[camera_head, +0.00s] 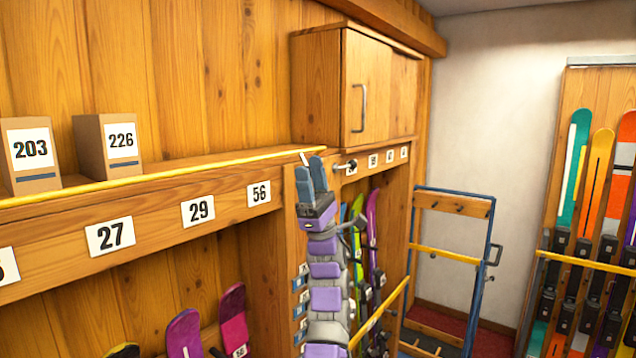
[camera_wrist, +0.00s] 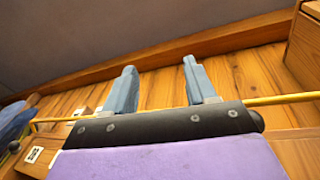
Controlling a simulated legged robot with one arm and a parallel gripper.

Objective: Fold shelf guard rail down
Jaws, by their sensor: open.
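The shelf guard rail (camera_head: 150,177) is a thin yellow bar along the front edge of the long wooden shelf (camera_head: 150,207). My gripper (camera_head: 310,173) is at the rail's right end in the head view, fingers pointing up. In the wrist view its two blue-grey fingers (camera_wrist: 159,87) are apart with nothing held between them. The rail passes close to the finger bases; I cannot tell whether it touches them. A small pale lever-like piece (camera_head: 304,158) shows by the fingertips.
Boxes marked 203 (camera_head: 33,155) and 226 (camera_head: 107,146) stand on the shelf behind the rail. A blue-framed rack (camera_head: 450,265) stands farther right.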

